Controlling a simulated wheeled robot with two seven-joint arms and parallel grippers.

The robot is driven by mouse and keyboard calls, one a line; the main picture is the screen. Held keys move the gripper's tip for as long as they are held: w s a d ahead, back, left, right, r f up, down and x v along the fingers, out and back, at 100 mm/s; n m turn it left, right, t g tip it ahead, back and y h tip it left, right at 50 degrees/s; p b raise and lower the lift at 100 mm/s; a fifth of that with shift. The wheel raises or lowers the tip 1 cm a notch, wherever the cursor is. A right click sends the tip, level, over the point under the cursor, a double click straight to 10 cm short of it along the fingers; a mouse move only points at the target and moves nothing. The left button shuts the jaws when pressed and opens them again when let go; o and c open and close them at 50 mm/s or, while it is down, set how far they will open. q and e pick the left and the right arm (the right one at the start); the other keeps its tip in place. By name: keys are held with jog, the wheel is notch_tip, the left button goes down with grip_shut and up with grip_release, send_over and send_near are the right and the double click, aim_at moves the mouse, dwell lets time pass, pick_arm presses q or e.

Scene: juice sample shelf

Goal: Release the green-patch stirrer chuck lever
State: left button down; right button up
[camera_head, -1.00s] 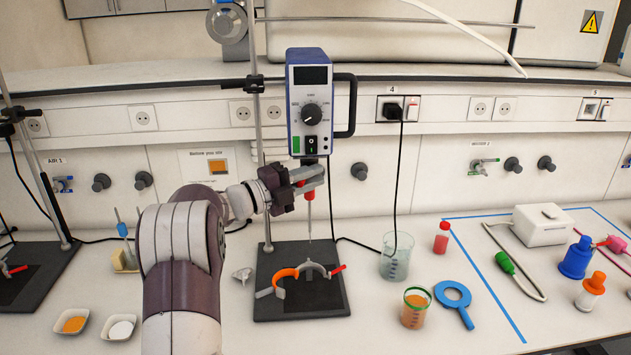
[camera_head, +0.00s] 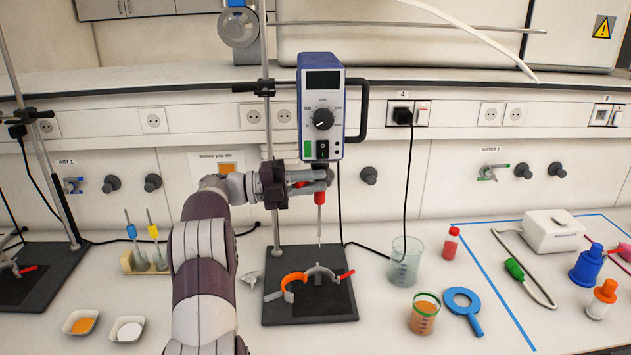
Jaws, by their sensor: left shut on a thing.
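The overhead stirrer (camera_head: 321,105) with a green patch on its front hangs on a stand rod at the middle of the picture. Its dark chuck sits under the housing, with a red part (camera_head: 319,197) and a thin shaft (camera_head: 319,228) below it. My left gripper (camera_head: 318,181) reaches in from the left just under the housing and is shut at the chuck. Its fingers cover most of the chuck and lever, so the lever's position is hard to tell. My right gripper is out of view.
Two small dishes (camera_head: 81,321) lie front left.

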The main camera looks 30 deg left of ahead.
pick_arm(q)
jog(key=c, duration=1.4)
grip_release()
jog(key=shift+w, duration=0.1)
jog(key=shift+a+f, duration=0.1)
jog(key=b+v, duration=0.2)
jog(key=v, duration=1)
jog(key=shift+a+b, duration=0.2)
jog(key=shift+b, duration=0.1)
